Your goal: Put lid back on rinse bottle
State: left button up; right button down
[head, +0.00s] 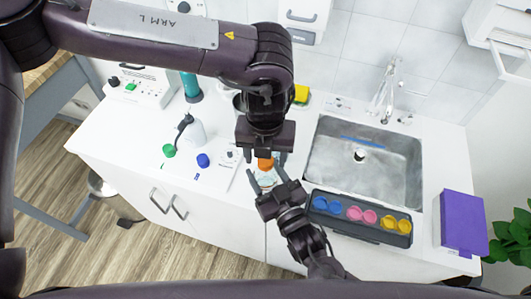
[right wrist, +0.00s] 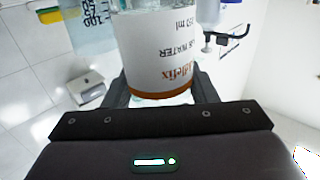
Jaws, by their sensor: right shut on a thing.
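My right gripper (head: 267,179) comes up from below and is shut on a clear and white bottle (head: 266,183). In the right wrist view the bottle (right wrist: 160,50) fills the space between the fingers, with an orange band and upside-down label text including "WATER". My left gripper (head: 262,160) points down just above, its fingers apart. The orange lid (head: 265,163) shows between the left fingers at the bottle's upper end, with gaps beside it. I cannot tell whether the lid touches the bottle.
A sink (head: 335,165) lies to the right, with a dark tray (head: 330,221) of coloured cups before it. A purple box (head: 461,222) stands far right. A white bottle with a black top (head: 194,131), a green cap (head: 169,150) and a blue cap (head: 203,160) are left on the counter.

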aim_at(271, 183)
pick_arm(q)
notch_tip(271, 183, up, 12)
dwell(0.6)
pick_arm(e)
jog(key=shift+c, duration=2.4)
grip_release()
jog(key=b+v, duration=0.2)
jog(key=v, duration=0.5)
jog(key=shift+f, duration=0.15)
jog(key=shift+s+d, duration=0.2)
jog(key=shift+s, duration=0.2)
pick_arm(q)
notch_tip(271, 183, down, 2)
jog(key=shift+f, duration=0.1)
